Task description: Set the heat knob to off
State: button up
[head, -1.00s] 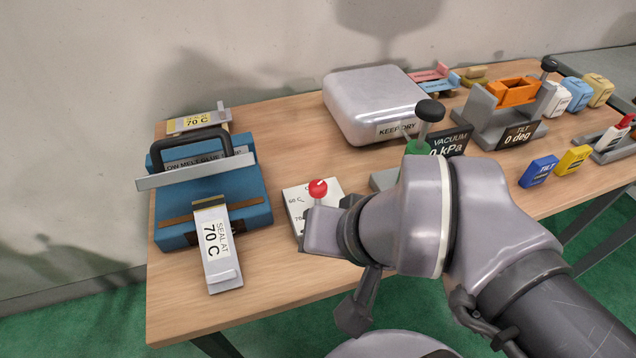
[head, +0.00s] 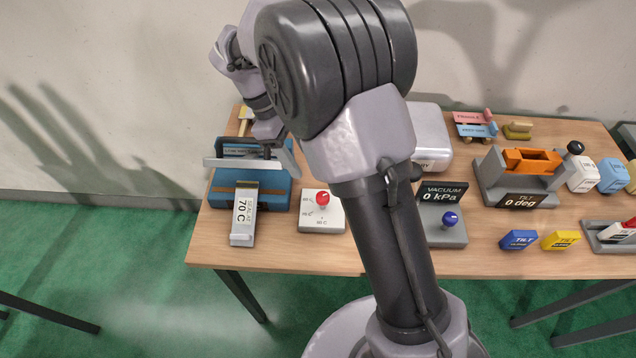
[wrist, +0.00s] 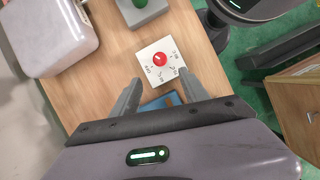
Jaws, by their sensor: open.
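The heat knob (head: 322,199) is a red knob on a white square dial plate (head: 308,221) with temperature marks around it, on the table right of the blue glue press (head: 276,197). The knob also shows in the wrist view (wrist: 159,59), just beyond my fingertips. Its exact pointing is too small to read. My gripper (wrist: 160,88) is open and empty, its fingers apart and not touching the knob.
A strip labelled 70 C (head: 243,215) sticks out of the press front. A vacuum gauge stand (head: 443,200) with a blue knob stands to the right. A silver case (head: 430,138) and the orange tilt fixture (head: 530,160) are farther right. Bare table surrounds the dial plate front.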

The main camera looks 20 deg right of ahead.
jog(key=b+x, duration=0.4)
jog(key=x, duration=0.9)
jog(key=shift+w, duration=0.1)
jog(key=shift+r, duration=0.1)
grip_shut()
